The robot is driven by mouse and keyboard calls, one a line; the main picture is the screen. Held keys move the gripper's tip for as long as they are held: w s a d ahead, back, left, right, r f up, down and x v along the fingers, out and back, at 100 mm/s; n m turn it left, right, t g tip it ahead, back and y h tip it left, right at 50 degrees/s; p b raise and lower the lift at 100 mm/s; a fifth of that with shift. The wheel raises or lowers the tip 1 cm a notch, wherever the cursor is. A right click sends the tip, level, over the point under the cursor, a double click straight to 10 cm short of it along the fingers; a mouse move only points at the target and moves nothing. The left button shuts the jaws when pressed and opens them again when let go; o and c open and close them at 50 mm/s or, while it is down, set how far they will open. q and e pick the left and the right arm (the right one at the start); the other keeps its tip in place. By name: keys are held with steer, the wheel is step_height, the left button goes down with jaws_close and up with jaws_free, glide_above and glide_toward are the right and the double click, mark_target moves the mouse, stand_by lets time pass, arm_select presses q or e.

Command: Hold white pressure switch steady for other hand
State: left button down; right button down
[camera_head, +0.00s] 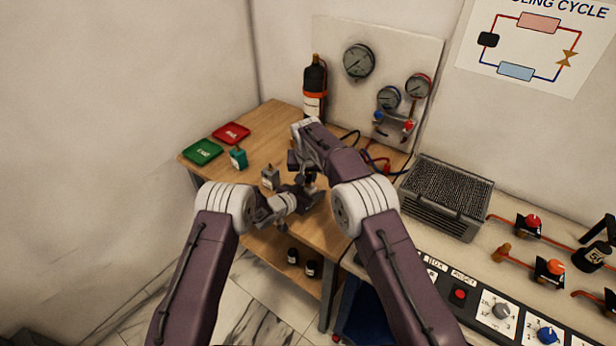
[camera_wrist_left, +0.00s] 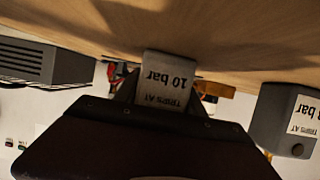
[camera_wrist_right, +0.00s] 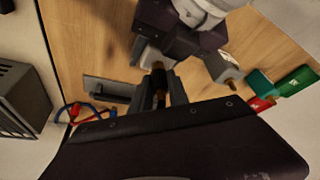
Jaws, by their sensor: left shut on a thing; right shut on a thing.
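The white pressure switch (camera_wrist_left: 168,78), labelled "TRIPS AT 10 bar", is between the jaws of my left gripper (camera_wrist_left: 165,100), which is shut on it close over the wooden table. In the head view my left gripper (camera_head: 302,196) meets my right gripper (camera_head: 311,184), and the switch is mostly hidden there. In the right wrist view my right gripper (camera_wrist_right: 160,98) is shut on a small dark piece with a brass-coloured end (camera_wrist_right: 158,72), close beside the left gripper's jaws. I cannot tell whether this piece touches the switch.
A grey switch (camera_head: 270,177) and a teal switch (camera_head: 238,158) stand on the table (camera_head: 264,125). Green (camera_head: 203,151) and red (camera_head: 231,133) trays lie at the back left. A black bottle (camera_head: 314,85) and gauge panel (camera_head: 345,100) stand behind; a grey ribbed box (camera_head: 446,195) is right.

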steer(key=shift+r, duration=2.45)
arm_select(q)
steer(key=c, duration=0.6)
jaws_free()
steer(key=shift+s, duration=0.1)
steer(key=v, duration=0.7)
steer(key=shift+s+a+r, duration=0.1)
steer(key=shift+a, duration=0.15)
